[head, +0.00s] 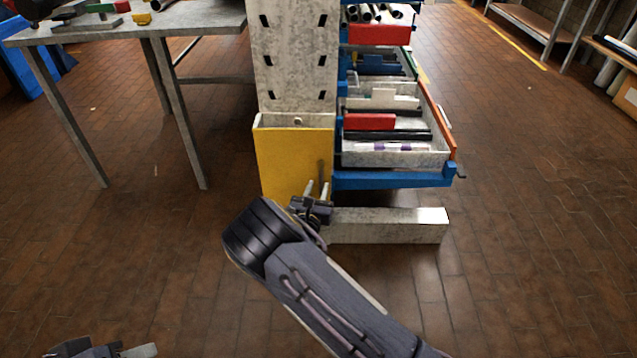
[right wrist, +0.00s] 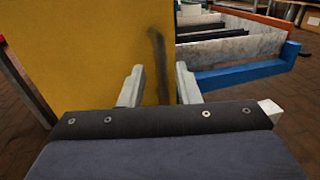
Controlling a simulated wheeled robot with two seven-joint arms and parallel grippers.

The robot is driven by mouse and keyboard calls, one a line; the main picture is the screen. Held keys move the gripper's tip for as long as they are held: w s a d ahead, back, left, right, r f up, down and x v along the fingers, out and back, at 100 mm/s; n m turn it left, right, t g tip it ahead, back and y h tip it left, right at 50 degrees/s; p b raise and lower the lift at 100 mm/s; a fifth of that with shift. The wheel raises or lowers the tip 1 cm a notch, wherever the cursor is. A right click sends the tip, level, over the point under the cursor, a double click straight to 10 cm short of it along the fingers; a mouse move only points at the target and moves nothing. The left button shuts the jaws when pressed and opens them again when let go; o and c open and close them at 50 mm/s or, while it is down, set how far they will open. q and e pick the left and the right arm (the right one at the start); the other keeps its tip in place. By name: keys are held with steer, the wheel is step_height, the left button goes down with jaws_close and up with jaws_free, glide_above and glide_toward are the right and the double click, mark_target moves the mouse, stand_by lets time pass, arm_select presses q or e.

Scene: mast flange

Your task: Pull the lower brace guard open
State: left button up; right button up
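The lower brace guard is a yellow panel (head: 285,160) at the foot of the grey mast (head: 297,75). It fills much of the right wrist view (right wrist: 85,60). A dark upright bar, which looks like its handle (head: 321,171), is near the panel's right side; it also shows in the right wrist view (right wrist: 160,62). My right gripper (head: 317,188) is open in front of the panel. In the right wrist view its two fingers (right wrist: 160,80) are apart, with the bar between them in the picture. My left gripper (head: 100,350) is partly cut off at the lower left edge.
A rack of bins (head: 395,145) with a blue front beam (head: 395,180) stands right of the mast. A grey foot beam (head: 390,225) lies on the floor below it. A grey table (head: 200,18) stands at the left.

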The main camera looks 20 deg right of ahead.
mark_target(321, 181)
steer(key=shift+b+x, duration=0.55)
steer(key=shift+x, duration=1.85)
steer(key=shift+c, duration=0.3)
steer(key=shift+s, duration=0.1)
jaws_close()
